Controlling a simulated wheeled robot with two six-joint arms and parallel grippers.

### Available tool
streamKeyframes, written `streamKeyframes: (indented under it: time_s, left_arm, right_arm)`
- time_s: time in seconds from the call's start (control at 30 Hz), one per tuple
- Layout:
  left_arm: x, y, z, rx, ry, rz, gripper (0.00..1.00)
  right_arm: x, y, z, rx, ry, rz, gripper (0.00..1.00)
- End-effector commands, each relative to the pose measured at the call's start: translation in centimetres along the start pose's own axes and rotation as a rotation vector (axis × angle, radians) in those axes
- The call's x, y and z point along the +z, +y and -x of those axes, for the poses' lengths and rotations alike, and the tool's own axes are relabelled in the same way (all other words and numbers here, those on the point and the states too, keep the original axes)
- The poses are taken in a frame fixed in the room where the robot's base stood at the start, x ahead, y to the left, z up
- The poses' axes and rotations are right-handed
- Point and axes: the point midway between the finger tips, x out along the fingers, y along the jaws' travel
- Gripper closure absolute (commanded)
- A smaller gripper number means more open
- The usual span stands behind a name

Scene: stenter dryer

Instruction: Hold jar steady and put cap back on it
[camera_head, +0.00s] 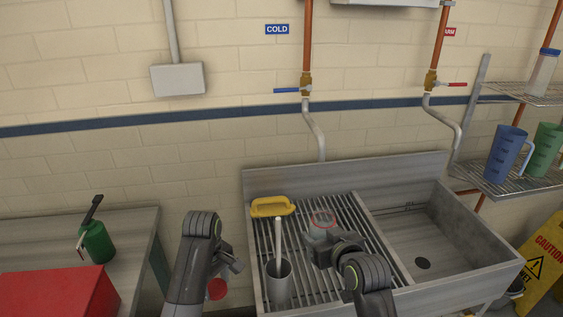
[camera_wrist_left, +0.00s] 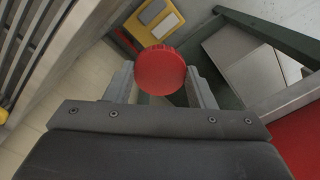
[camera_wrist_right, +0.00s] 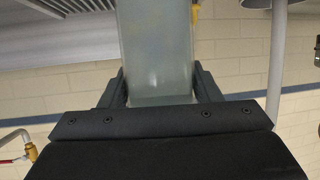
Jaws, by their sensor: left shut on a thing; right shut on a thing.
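The red cap (camera_head: 217,289) is held by my left gripper (camera_head: 226,276), left of the sink unit's front edge. In the left wrist view the round cap (camera_wrist_left: 161,70) sits between the two fingers of the left gripper (camera_wrist_left: 164,84). My right gripper (camera_head: 327,247) is shut on the jar (camera_head: 319,229), a pale clear vessel with a red ring at its top, over the slatted drainboard. In the right wrist view the jar (camera_wrist_right: 155,55) fills the gap between the fingers of the right gripper (camera_wrist_right: 163,86). The cap and jar are well apart.
The sink basin (camera_head: 440,240) at right looks empty. A red box (camera_head: 60,293) and green bottle (camera_head: 98,242) stand on the left table.

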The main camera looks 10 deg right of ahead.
Motion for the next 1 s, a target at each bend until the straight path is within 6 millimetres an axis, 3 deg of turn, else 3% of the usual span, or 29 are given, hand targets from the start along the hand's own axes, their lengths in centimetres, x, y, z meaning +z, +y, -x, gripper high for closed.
streamKeyframes:
  time_s: [0.23,0.5,0.7,1.0]
  left_arm:
    - [0.0,0.0,-0.4,0.000,0.000,0.000,0.71]
    - [0.0,0.0,-1.1,0.000,0.000,0.000,0.71]
    - [0.0,0.0,-1.3,0.000,0.000,0.000,0.71]
    - [0.0,0.0,-1.4,0.000,0.000,0.000,0.71]
  right_arm:
    - [-4.0,-0.1,2.4,0.027,0.011,0.015,0.90]
    - [-9.4,0.3,8.6,0.114,0.011,-0.011,0.90]
    - [-10.8,0.6,12.1,0.161,0.009,-0.055,0.90]
    - [-11.0,0.8,13.3,0.177,0.004,-0.075,0.90]
